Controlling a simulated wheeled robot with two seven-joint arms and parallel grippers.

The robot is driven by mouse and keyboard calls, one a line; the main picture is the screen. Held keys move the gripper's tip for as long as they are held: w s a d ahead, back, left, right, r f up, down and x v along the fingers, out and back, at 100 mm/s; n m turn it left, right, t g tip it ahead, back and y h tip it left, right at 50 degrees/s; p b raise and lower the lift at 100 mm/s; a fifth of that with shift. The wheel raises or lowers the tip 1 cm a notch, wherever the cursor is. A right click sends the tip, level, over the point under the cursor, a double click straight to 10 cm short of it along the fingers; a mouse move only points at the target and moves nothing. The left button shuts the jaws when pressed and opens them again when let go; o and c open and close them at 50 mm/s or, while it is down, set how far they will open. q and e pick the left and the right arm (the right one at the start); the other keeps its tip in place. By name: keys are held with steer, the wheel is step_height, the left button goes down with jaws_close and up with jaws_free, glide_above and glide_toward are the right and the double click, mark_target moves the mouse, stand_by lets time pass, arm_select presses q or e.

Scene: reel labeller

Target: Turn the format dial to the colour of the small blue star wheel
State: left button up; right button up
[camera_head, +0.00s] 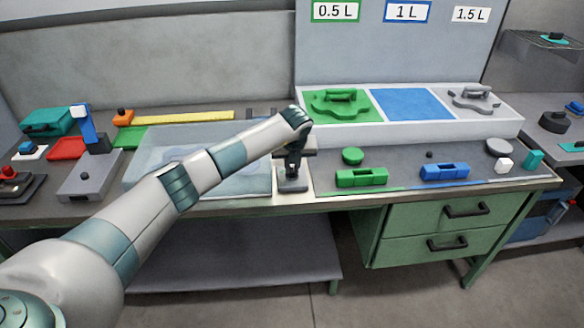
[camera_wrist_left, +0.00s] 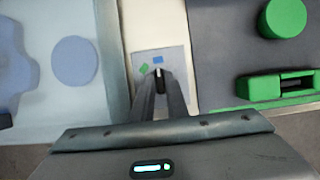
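The format dial is on a small pale plate (camera_wrist_left: 174,56) with a green and a blue mark at its far side. It also shows in the head view (camera_head: 291,186), at the bench front. My left gripper (camera_wrist_left: 160,78) is over the dial, pointing down, with its fingers on either side of the dark knob (camera_wrist_left: 158,73). I cannot tell whether they touch it. It also shows in the head view (camera_head: 292,166). A bluish star-shaped wheel (camera_wrist_left: 12,70) shows dimly through the clear cover (camera_wrist_left: 104,30). My right gripper is not in view.
A green star wheel (camera_head: 338,103) lies on the 0.5 L panel and a grey one (camera_head: 473,97) on the 1.5 L panel. The blue 1 L panel (camera_head: 412,104) is bare. Green (camera_head: 361,177) and blue (camera_head: 444,172) blocks lie right of the dial.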

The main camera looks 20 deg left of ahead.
arm_select(q)
steer(key=shift+o, duration=1.1)
